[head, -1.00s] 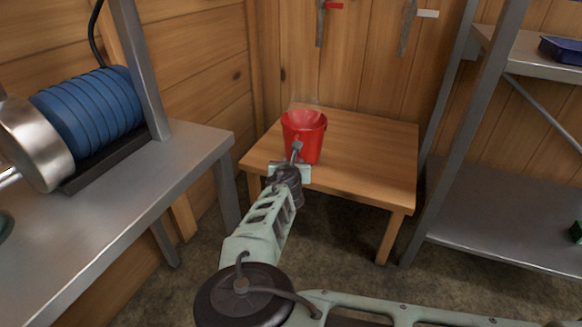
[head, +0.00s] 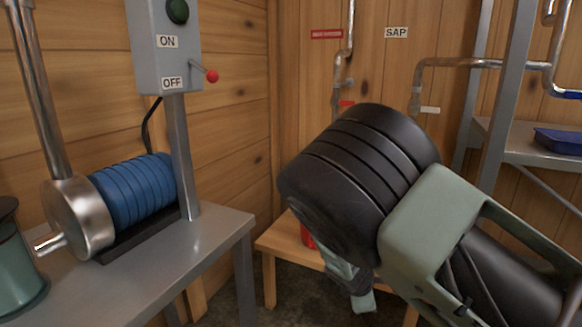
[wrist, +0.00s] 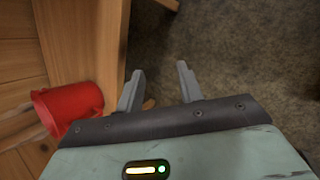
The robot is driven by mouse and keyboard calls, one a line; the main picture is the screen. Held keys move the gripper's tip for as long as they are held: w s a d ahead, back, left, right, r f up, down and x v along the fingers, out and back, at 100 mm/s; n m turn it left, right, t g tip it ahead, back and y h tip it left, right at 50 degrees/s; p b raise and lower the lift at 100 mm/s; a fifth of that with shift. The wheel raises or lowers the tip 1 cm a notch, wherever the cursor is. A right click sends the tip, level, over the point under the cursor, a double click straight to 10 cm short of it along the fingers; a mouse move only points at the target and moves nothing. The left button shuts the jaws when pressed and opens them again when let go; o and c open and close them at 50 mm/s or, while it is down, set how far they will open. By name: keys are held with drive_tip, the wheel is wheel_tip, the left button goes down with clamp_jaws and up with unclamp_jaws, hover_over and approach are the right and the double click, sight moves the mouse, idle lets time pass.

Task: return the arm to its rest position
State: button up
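My arm crosses the right half of the head view, with a large dark joint and pale green links close to the camera. My gripper (wrist: 160,88) shows in the wrist view with its two fingers apart and nothing between them, over the brown floor. In the head view the fingers are hidden behind my arm. The red bucket (wrist: 70,108) is left of the fingers in the wrist view, apart from them. Only a sliver of the bucket (head: 307,236) shows in the head view.
The wooden table (head: 275,243) is partly hidden behind my arm. A metal bench (head: 215,232) with a blue ribbed pump (head: 135,190) and an ON/OFF switch box (head: 165,45) stands left. A metal shelf (head: 525,145) with a blue tray (head: 558,140) stands right. Pipes (head: 455,62) run along the back wall.

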drive_tip(key=s+a+r+m+g+y, duration=0.1)
drive_tip(key=s+r+m+g+y, duration=0.15)
drive_tip(key=s+r, duration=0.65)
drive_tip(key=s+a+r+m+g+y, duration=0.15)
drive_tip(key=s+r+m, duration=0.3)
drive_tip(key=s, duration=0.85)
drive_tip(key=s+a+r+m+g+y, duration=0.1)
drive_tip(key=s+a+r+m, duration=0.15)
drive_tip(key=s+r, duration=0.6)
wheel_tip(320, 180, up, 28)
drive_tip(key=s+p, duration=0.2)
drive_tip(key=p, duration=2.7)
drive_tip(key=shift+s+d+r+p, duration=0.15)
drive_tip(key=shift+d+p, duration=0.15)
drive_tip(key=shift+d, duration=0.05)
